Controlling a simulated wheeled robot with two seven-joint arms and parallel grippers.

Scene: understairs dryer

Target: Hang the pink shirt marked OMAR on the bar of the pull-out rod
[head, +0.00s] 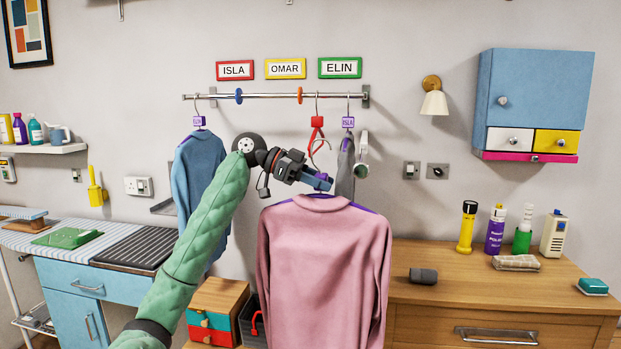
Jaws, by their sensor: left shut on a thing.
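The pink shirt (320,245) hangs upright from a hanger with purple parts, in front of the wall and below the bar. My left gripper (322,180) is shut on the hanger just above the collar. Part of a hook shows above the gripper. The chrome bar (268,96) on the wall has a blue ring (238,96) and an orange ring (299,95). A yellow OMAR sign (285,69) is above its middle, between the rings. The shirt's name marking is not legible. My right gripper is not in view.
A blue shirt (196,170) hangs at the bar's left. Right of the orange ring hang a red hanger (317,128) and a grey garment (345,172) tagged ISLA (348,122). The bar between the rings is clear. A wooden dresser (455,275) stands at right.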

